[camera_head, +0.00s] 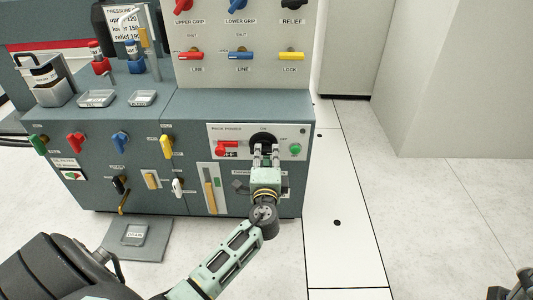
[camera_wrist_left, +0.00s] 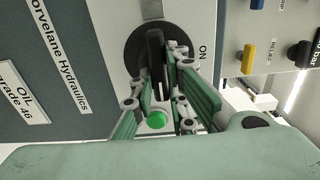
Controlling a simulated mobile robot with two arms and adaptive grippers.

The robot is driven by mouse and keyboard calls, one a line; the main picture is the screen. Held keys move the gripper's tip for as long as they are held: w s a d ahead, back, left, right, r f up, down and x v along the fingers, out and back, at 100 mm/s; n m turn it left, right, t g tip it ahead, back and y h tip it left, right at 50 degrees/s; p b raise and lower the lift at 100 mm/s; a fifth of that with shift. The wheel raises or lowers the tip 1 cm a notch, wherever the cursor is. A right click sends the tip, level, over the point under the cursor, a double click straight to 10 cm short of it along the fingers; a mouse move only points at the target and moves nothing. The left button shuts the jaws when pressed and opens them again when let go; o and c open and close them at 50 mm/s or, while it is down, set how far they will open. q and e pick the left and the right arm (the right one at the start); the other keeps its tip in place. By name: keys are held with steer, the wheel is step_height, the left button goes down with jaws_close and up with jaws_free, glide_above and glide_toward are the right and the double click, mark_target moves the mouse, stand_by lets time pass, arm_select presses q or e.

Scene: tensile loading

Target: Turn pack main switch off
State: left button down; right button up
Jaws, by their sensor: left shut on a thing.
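The pack main switch (camera_wrist_left: 153,52) is a black rotary handle on a round black dial, with an ON label (camera_wrist_left: 203,52) to the dial's right in the wrist view. Its handle runs roughly up and down there, toward the green button side and not toward ON. In the head view the switch dial (camera_head: 261,138) sits on the white PACK POWER panel (camera_head: 226,130), with ON above it and OFF to its right. My left gripper (camera_head: 264,152) is shut on the handle, one finger on each side. The fingers hide the handle's lower part.
A green button (camera_head: 295,148) is right of the switch and a red handle (camera_head: 228,147) is left of it. Several coloured valve handles, such as the yellow one (camera_head: 167,146), line the cabinet front. Open floor (camera_head: 350,220) lies to the right.

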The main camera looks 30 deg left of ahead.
stand_by(0.4)
arm_select(q)
steer(key=c, duration=1.7)
jaws_free()
steer(key=v, duration=1.2)
steer(key=shift+s, duration=0.1)
